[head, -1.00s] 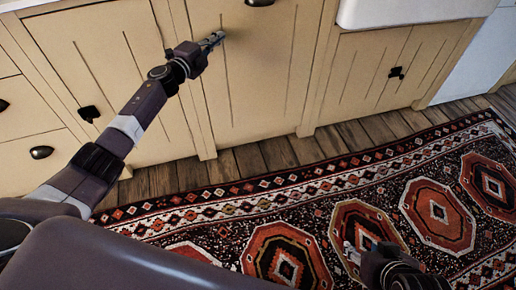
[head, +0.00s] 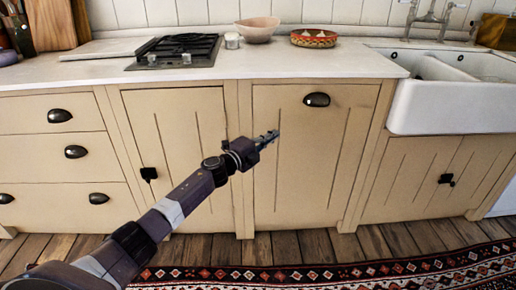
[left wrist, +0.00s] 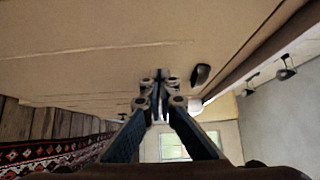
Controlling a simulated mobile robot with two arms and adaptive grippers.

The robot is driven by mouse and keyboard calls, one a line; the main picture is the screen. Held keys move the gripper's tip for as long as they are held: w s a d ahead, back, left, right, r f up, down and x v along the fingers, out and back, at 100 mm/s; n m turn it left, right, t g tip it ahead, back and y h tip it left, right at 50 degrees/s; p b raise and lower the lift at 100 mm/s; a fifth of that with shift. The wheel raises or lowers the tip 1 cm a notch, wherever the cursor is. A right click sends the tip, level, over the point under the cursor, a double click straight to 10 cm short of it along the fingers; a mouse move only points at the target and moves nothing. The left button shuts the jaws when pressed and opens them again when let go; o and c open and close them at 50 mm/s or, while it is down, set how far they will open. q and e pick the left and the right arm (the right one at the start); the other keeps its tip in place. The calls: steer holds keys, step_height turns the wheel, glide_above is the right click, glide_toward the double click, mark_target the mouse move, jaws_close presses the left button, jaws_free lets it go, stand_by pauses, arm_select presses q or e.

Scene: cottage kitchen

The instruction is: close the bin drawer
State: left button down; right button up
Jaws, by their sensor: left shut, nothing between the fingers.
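The bin drawer (head: 312,165) is the tall cream panel with vertical grooves and a dark cup handle (head: 316,99) near its top. Its front looks flush with the cabinet frame, with no visible gap. My left gripper (head: 272,135) is shut and empty at the left part of this front, lower than the handle. In the left wrist view the closed fingertips (left wrist: 160,76) are close to the cream front (left wrist: 100,50), with the cup handle (left wrist: 201,74) beside them. I cannot tell whether they touch it. My right gripper is out of view.
Drawers (head: 60,160) and a cupboard door (head: 180,140) are to the left. A sink (head: 450,100) and its cupboard are to the right. The counter above holds a hob (head: 175,50) and bowls. A patterned rug (head: 330,277) lies on the wooden floor.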

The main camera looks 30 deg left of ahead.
arm_select(q)
steer(key=p+v, duration=0.1)
steer(key=v, duration=0.6)
steer(key=shift+s+a+f, duration=0.25)
steer(key=shift+s+f, duration=0.1)
